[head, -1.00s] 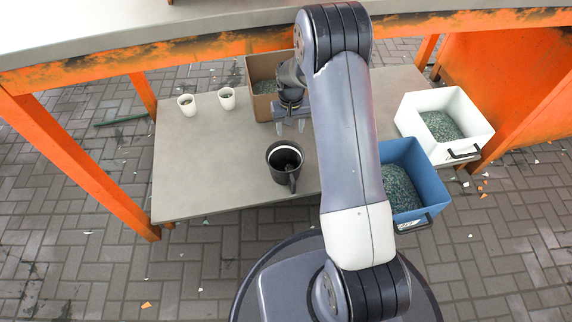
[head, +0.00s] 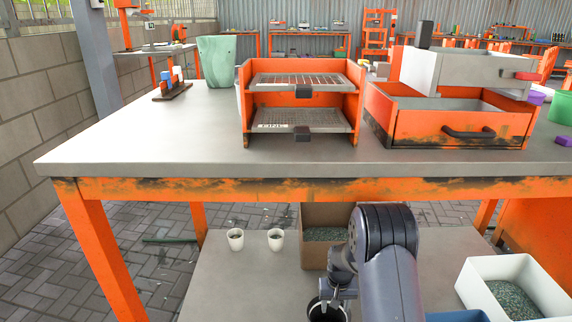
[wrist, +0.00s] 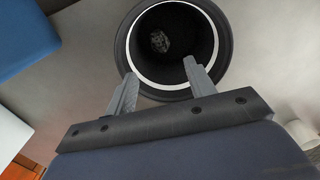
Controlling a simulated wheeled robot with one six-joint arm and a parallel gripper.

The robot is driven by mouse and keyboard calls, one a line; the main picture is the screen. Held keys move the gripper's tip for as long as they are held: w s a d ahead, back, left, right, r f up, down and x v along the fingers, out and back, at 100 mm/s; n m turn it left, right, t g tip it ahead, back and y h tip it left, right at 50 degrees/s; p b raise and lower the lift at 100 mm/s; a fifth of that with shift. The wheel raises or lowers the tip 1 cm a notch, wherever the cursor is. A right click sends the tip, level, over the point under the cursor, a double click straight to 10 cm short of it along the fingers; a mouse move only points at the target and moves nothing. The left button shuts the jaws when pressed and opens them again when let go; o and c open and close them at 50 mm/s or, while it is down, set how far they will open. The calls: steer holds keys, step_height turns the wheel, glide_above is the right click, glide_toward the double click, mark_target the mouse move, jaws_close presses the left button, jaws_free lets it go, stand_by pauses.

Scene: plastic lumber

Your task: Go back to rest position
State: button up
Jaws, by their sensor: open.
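My gripper (wrist: 159,71) is open, with nothing between its two grey fingers. In the wrist view the fingertips overlap the near rim of a black mug (wrist: 181,45) with a pale inner ring. I cannot tell whether they touch it. A small speckled lump shows at the bottom of the mug. In the head view the mug (head: 324,311) stands on the lower shelf at the bottom edge, partly cut off. My gripper (head: 341,291) is just above and behind it, partly hidden by my arm.
An orange-framed bench top (head: 190,150) runs above the shelf. It carries an orange rack (head: 301,100) and an orange drawer (head: 450,125). On the lower shelf are two white cups (head: 236,239) (head: 275,239) and a brown box (head: 312,250). A white bin (head: 475,285) and a blue bin (head: 455,317) stand right.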

step_height(320, 180, up, 5)
steer(key=p, duration=0.3)
